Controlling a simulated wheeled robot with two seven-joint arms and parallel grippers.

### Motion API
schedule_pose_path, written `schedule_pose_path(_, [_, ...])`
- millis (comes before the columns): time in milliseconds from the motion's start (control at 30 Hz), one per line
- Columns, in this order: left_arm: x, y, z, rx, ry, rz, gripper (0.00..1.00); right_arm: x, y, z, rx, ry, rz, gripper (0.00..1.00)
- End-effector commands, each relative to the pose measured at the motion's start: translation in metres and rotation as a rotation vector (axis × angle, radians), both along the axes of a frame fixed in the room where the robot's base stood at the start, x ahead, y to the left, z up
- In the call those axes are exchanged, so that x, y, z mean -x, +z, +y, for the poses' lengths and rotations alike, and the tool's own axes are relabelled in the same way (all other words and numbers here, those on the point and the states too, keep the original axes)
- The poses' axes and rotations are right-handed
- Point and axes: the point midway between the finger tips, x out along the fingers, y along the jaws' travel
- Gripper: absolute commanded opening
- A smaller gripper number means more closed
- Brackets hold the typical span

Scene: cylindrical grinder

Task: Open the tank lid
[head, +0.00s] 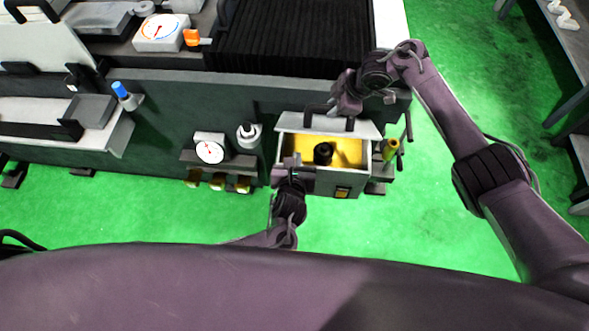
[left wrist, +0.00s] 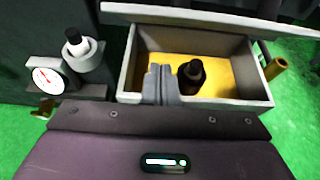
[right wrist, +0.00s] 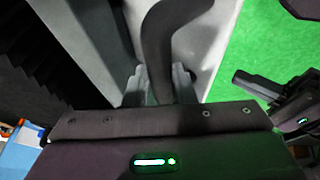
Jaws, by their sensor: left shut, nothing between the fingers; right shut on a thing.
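The tank (head: 310,180) is a grey box with yellow inside (head: 348,150) and a black cylinder (head: 323,153) standing in it. Its pale lid (head: 292,121) is raised and tilted up along the back edge, leaving the top uncovered. The lid also shows in the left wrist view (left wrist: 200,14). My right gripper (head: 345,108) is shut on the lid's dark curved handle (right wrist: 158,45). My left gripper (head: 292,162) is shut and empty at the tank's front left; its closed fingertips (left wrist: 162,80) overlap the tank opening in the left wrist view.
Left of the tank are a round gauge (head: 209,152) and a white bottle with a dark cap (head: 249,135). A yellow-topped cylinder (head: 390,149) stands at its right. The dark machine (head: 175,105) rises behind. Green floor (head: 430,210) is free in front and to the right.

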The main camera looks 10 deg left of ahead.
Motion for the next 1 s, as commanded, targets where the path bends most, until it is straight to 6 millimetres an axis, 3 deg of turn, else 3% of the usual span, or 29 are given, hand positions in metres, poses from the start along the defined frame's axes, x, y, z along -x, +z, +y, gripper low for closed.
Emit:
schedule_pose_path(67, [-0.016, -0.007, 0.0, -0.001, 0.002, -0.002, 0.0, 0.001, -0.005, -0.003, 0.007, -0.009, 0.004, 0.0])
schedule_pose_path(300, [-0.036, 0.017, 0.0, 0.004, 0.001, -0.001, 0.0, 0.0, -0.005, -0.003, 0.007, -0.009, 0.004, 0.0])
schedule_pose_path(800, [-0.041, 0.024, 0.0, 0.002, 0.0, 0.0, 0.0, 0.0, -0.005, -0.003, 0.007, -0.009, 0.004, 0.0])
schedule_pose_path(1000, [-0.054, 0.042, 0.0, 0.003, 0.001, -0.005, 0.0, 0.001, -0.005, -0.003, 0.007, -0.008, 0.005, 0.0])
